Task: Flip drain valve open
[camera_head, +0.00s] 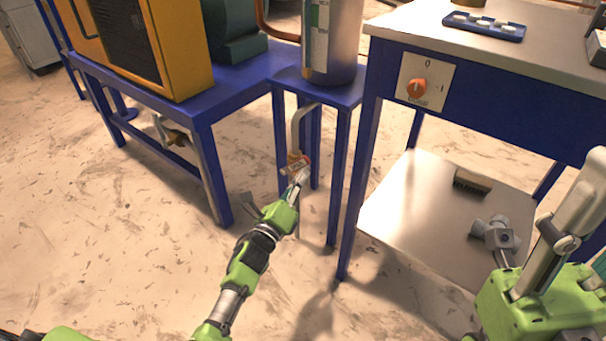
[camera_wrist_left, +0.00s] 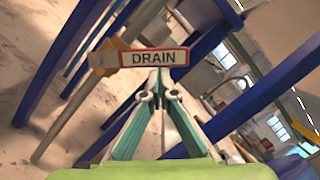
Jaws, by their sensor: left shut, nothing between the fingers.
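The drain valve (camera_head: 294,158) is below the metal cylinder, at the lower end of a pale pipe (camera_head: 296,125). In the left wrist view a red-edged white label reading DRAIN (camera_wrist_left: 153,57) lies just beyond the fingertips, with the brassy valve part (camera_wrist_left: 108,57) to its left. My left gripper (camera_head: 301,176) is shut and empty, with its tips at or very near the label; I cannot tell whether they touch. The closed tips also show in the left wrist view (camera_wrist_left: 160,82). My right gripper (camera_head: 575,205) is partly in view at the lower right; its tips are unclear.
Blue frame legs (camera_head: 338,185) stand close around the valve. The metal cylinder (camera_head: 333,40) stands on a blue stand above. At right is a bench with an orange knob (camera_head: 416,89) and a low shelf (camera_head: 400,215) holding a brush (camera_head: 472,181). Open floor lies at left.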

